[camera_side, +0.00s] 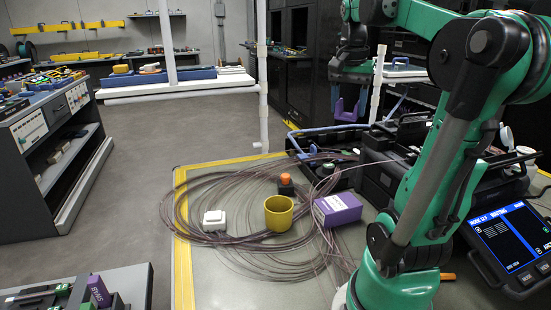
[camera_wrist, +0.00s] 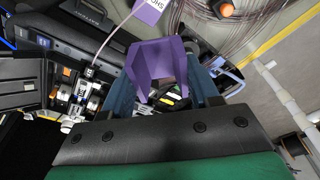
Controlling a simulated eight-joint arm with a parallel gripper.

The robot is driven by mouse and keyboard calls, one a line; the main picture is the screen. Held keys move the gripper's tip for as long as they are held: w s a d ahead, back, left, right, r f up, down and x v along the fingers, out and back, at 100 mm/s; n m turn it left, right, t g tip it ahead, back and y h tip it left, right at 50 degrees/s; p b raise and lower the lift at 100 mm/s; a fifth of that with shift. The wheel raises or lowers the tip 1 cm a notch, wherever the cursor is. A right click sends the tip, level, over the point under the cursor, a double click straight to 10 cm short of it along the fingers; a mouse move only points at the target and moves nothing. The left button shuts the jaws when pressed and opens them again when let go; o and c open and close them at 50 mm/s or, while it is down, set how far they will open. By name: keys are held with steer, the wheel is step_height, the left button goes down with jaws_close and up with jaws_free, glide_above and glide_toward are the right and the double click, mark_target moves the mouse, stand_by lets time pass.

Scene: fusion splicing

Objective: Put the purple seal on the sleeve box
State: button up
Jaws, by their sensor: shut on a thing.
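The purple seal (camera_wrist: 153,62) is an angular, open-sided purple piece. It sits between the two blue-grey fingers of my gripper (camera_wrist: 162,80) in the wrist view. My gripper (camera_side: 350,80) is shut on it, and the seal (camera_side: 344,111) hangs below the gripper in the side view, high above the bench. The sleeve box (camera_side: 337,209) is a purple box with a white band, lying on the bench well below the gripper. Part of the box (camera_wrist: 153,10) shows at the top edge of the wrist view. The seal is apart from the box.
A yellow cup (camera_side: 279,214) stands just left of the box. A black block with an orange top (camera_side: 286,183), a white block (camera_side: 214,220) and loose coils of thin cable lie around it. Black equipment (camera_side: 385,170) stands behind, and a lit tablet (camera_side: 508,238) is at right.

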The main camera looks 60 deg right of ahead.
mark_target(339, 201)
steer(key=shift+s+a+f, duration=0.15)
steer(key=shift+s+f, duration=0.05)
steer(key=shift+s, duration=0.1)
step_height(339, 201, down, 20)
steer(key=shift+r, duration=0.2)
stand_by(0.4)
steer(key=o, duration=1.3)
steer(key=shift+f, duration=0.15)
steer(key=shift+c, duration=0.2)
step_height(339, 201, up, 12)
steer(key=a, duration=0.2)
steer(key=w+a+f+n+t, duration=0.1)
steer(key=w+a+n+t, duration=0.1)
steer(key=w+a+n, duration=0.2)
steer(key=w+a+f+n+t+y, duration=0.1)
steer(key=w+a+n, duration=0.3)
steer(key=a+n, duration=0.4)
steer(key=w+a+f+n+t, duration=0.1)
steer(key=w+a+n+t, duration=0.3)
steer(key=a, duration=0.6)
steer(key=shift+w+a+f+n+y, duration=0.15)
steer(key=shift+w+a+n+y, duration=0.2)
steer(key=shift+n, duration=0.55)
